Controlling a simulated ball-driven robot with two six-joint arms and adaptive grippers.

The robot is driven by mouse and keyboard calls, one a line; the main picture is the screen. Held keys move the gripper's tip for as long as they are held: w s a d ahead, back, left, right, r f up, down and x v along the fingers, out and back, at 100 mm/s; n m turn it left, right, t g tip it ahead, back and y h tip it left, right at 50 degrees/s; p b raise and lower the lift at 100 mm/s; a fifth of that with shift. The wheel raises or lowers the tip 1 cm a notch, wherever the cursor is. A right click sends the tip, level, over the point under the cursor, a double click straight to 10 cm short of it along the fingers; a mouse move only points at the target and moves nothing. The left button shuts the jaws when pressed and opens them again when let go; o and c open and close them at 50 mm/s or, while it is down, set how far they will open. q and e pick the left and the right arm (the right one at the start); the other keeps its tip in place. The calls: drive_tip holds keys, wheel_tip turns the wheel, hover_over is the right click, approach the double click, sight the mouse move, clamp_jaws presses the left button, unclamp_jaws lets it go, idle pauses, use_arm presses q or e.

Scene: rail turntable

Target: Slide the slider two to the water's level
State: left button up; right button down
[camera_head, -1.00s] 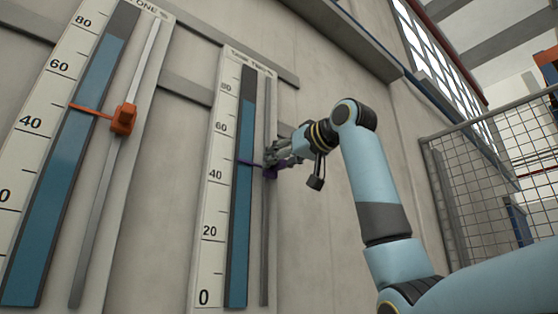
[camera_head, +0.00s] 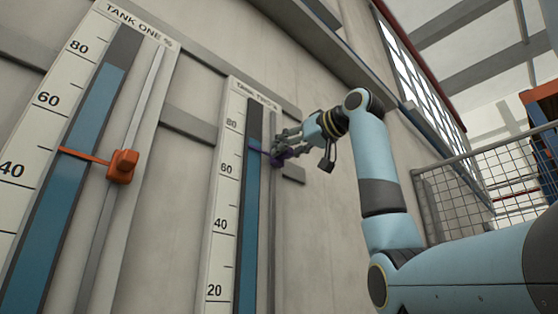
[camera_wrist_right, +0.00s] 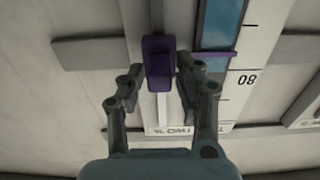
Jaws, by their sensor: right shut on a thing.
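The purple slider two (camera_head: 279,158) sits on the rail of the Tank Two gauge (camera_head: 227,185); its block also shows in the right wrist view (camera_wrist_right: 159,62). Its thin purple pointer (camera_head: 259,150) reaches left across the blue water column (camera_head: 250,210), between the 60 and 80 marks. In the wrist view the pointer lies close to the edge where blue meets grey; I cannot tell whether they match exactly. My right gripper (camera_head: 277,149) is shut on the slider, with a finger on each side of it (camera_wrist_right: 158,88). My left gripper is not in view.
The Tank One gauge (camera_head: 75,15) stands to the left, with an orange slider (camera_head: 122,166) on its own rail. Grey horizontal bars (camera_head: 188,124) run along the wall behind the gauges. A wire mesh fence (camera_head: 455,195) stands at the right.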

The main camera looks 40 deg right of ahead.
wheel_tip(320, 180, up, 2)
drive_tip(key=shift+r, duration=0.45)
drive_tip(key=c, duration=1.2)
unclamp_jaws()
drive_tip(key=shift+o, duration=0.2)
drive_tip(key=shift+s, duration=0.1)
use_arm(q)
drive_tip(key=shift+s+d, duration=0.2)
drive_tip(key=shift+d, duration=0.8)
use_arm(e)
drive_tip(key=s+d, duration=0.1)
drive_tip(key=s, duration=1)
drive_tip(key=shift+s, duration=0.4)
